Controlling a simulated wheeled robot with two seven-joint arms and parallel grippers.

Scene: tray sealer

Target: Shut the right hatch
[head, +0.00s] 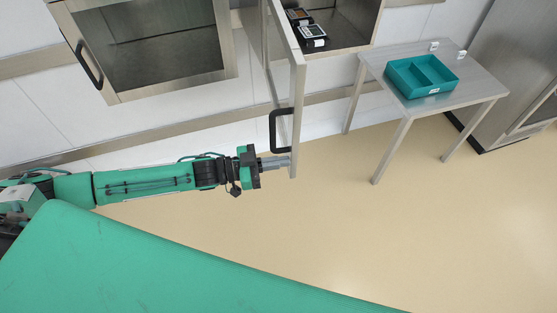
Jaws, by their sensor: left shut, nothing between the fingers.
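The right hatch (299,95) is a metal-framed door that stands wide open, swung out from the cabinet opening (345,25) and seen nearly edge-on. A black bar handle (273,130) sits on its left face near the free end. My left gripper (285,163) is shut and empty, with its fingertips at the left face of the hatch near its free end, just below the handle. I cannot tell whether the tips touch it. My right gripper is not in view.
Another hatch (165,95) with a dark window and black handle (90,65) is at upper left. Small boxed items (313,33) sit inside the open cabinet. A grey table (485,87) with a teal divided tray (440,98) stands at right. The beige floor (360,230) is clear.

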